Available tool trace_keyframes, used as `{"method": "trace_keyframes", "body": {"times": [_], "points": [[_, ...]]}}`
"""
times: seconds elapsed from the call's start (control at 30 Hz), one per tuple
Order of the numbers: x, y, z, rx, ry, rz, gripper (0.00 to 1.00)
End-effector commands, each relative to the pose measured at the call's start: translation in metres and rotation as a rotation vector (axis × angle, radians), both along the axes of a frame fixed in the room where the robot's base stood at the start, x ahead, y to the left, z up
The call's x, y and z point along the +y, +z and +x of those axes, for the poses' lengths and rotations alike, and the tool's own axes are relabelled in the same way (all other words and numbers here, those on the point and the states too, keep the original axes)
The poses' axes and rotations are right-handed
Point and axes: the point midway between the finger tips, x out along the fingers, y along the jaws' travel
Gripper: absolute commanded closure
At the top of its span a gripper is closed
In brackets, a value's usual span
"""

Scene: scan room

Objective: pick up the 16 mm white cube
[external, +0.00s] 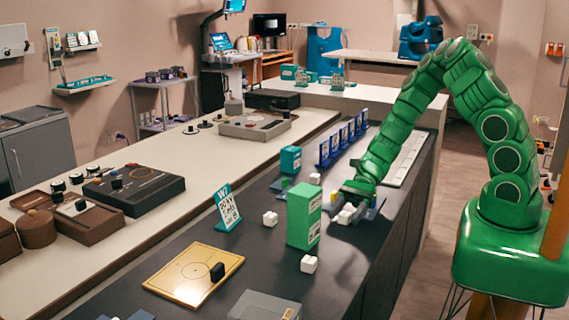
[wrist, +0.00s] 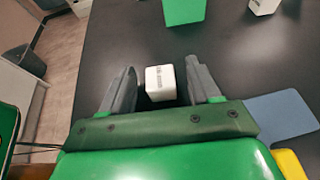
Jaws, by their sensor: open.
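A small white cube (wrist: 161,83) with faint dark print on one face sits on the dark counter (wrist: 105,45) in the wrist view. My gripper (wrist: 160,74) is open, with one finger on each side of the cube and a gap at each side. In the external view my gripper (external: 350,206) is low over the counter, beside a white cube (external: 345,215) that it partly covers. Other white cubes stand on the counter to the left (external: 270,219), in front (external: 308,264) and behind (external: 315,178). I cannot tell their sizes.
A tall green box (external: 304,215) stands close to the left of my gripper; a green box also shows at the top of the wrist view (wrist: 183,10). A yellow board (external: 194,274) and a teal sign (external: 227,207) are further left. Blue holders (external: 343,138) stand behind.

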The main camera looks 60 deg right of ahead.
Motion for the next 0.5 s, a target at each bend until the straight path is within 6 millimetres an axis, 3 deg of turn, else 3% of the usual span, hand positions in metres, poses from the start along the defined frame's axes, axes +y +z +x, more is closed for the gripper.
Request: {"method": "trace_keyframes", "body": {"times": [0.27, 0.5], "points": [[0.0037, -0.0011, 0.0007, -0.001, -0.001, 0.001, 0.38], [0.0035, -0.0010, 0.0007, -0.001, -0.001, 0.000, 0.74]]}}
